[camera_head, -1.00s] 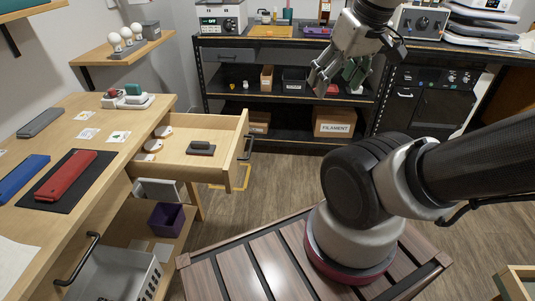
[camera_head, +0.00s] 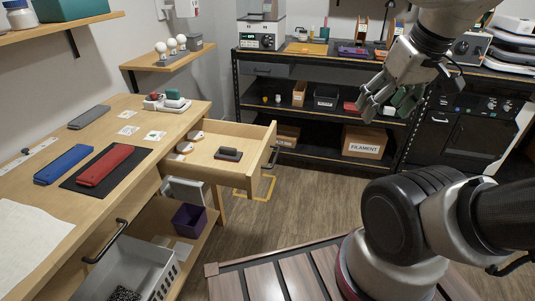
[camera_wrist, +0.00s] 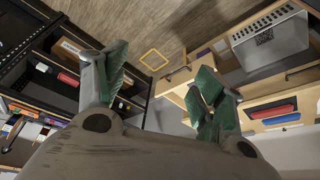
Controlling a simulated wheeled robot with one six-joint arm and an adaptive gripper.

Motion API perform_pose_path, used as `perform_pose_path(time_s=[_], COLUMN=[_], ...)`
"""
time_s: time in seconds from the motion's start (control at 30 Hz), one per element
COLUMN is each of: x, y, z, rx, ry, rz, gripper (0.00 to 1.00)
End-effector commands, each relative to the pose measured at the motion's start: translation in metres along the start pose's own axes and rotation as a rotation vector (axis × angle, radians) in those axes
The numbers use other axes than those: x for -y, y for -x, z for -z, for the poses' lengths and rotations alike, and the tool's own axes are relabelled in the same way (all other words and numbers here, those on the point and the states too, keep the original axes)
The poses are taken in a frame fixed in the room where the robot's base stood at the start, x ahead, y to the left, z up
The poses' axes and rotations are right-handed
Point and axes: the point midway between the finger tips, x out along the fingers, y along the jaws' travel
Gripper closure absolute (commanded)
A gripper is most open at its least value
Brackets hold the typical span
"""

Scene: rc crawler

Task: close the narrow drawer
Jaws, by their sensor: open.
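The narrow wooden drawer (camera_head: 264,152) stands pulled out from the workbench in the head view. A black bar handle (camera_head: 275,157) is on its front. A dark block-like item with a grey base (camera_head: 229,154) and several small white round items (camera_head: 185,147) lie inside. My gripper (camera_head: 384,106) is raised to the right of the drawer, clear of it and its handle. The fingers with green pads are spread and empty, and the wrist view shows them apart too (camera_wrist: 160,92). The drawer shows partly behind the fingers there.
A purple bin (camera_head: 189,219) stands on the lower shelf. The workbench top (camera_head: 135,150) holds a red case and a blue case. A black shelf rack stands behind. Floor (camera_head: 290,205) beside the drawer is clear.

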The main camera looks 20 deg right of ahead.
Motion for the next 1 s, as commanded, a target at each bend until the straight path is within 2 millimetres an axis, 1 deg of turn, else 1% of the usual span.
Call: perform_pose_path(time_s=[0.03, 0.1, 0.17, 0.2, 0.27, 0.3, 0.37, 0.47, 0.67, 0.87, 0.9, 0.97, 1.0], x=[0.000, -0.004, -0.008, -0.012, -0.019, -0.025, -0.031, -0.036, -0.039, -0.037, -0.037, -0.037, -0.036], y=[0.000, -0.001, -0.008, -0.015, -0.027, -0.036, -0.051, -0.078, -0.142, -0.221, -0.238, -0.264, -0.281], z=[0.000, -0.001, -0.003, -0.005, -0.008, -0.008, -0.007, -0.004, 0.006, 0.020, 0.024, 0.030, 0.035], rx=[0.000, 0.006, 0.042, 0.077, 0.142, 0.189, 0.260, 0.366, 0.539, 0.675, 0.697, 0.726, 0.742], ry=[-0.001, -0.017, -0.039, -0.056, -0.088, -0.114, -0.165, -0.274, -0.586, -0.998, -1.090, -1.231, -1.326], rz=[0.000, -0.007, -0.014, -0.020, -0.028, -0.033, -0.025, 0.013, 0.124, 0.246, 0.270, 0.305, 0.327], gripper=[0.40, 0.53, 0.64, 0.71, 0.82, 0.89, 1.00, 1.00, 1.00, 1.00, 1.00, 1.00, 1.00])
